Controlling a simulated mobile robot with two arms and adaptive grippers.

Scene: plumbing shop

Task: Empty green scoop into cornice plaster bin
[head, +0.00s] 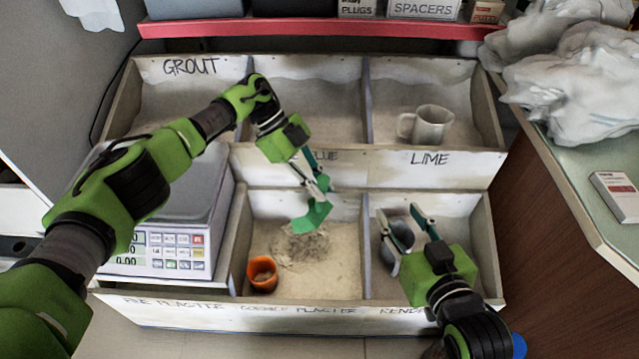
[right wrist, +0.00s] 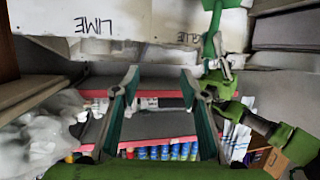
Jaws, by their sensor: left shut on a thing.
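The green scoop (head: 313,215) hangs from my left gripper (head: 318,184), which is shut on it. It is tilted over the cornice plaster bin (head: 340,215), the front middle compartment, close above a mound of pale powder (head: 300,243). Whether powder is still in the scoop cannot be told. In the right wrist view, the scoop (right wrist: 213,38) and my left gripper (right wrist: 222,72) show at the upper right. My right gripper (head: 402,212) is open above the front right compartment, labelled render; it also shows open and empty in the right wrist view (right wrist: 158,80).
An orange cup (head: 262,273) stands in the cornice bin's front left corner. A grey rounded vessel (head: 398,238) is in the render bin, partly behind my right gripper. A scale (head: 160,222) is at left. A mug (head: 427,125) sits in the lime bin; a counter (head: 585,180) is at right.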

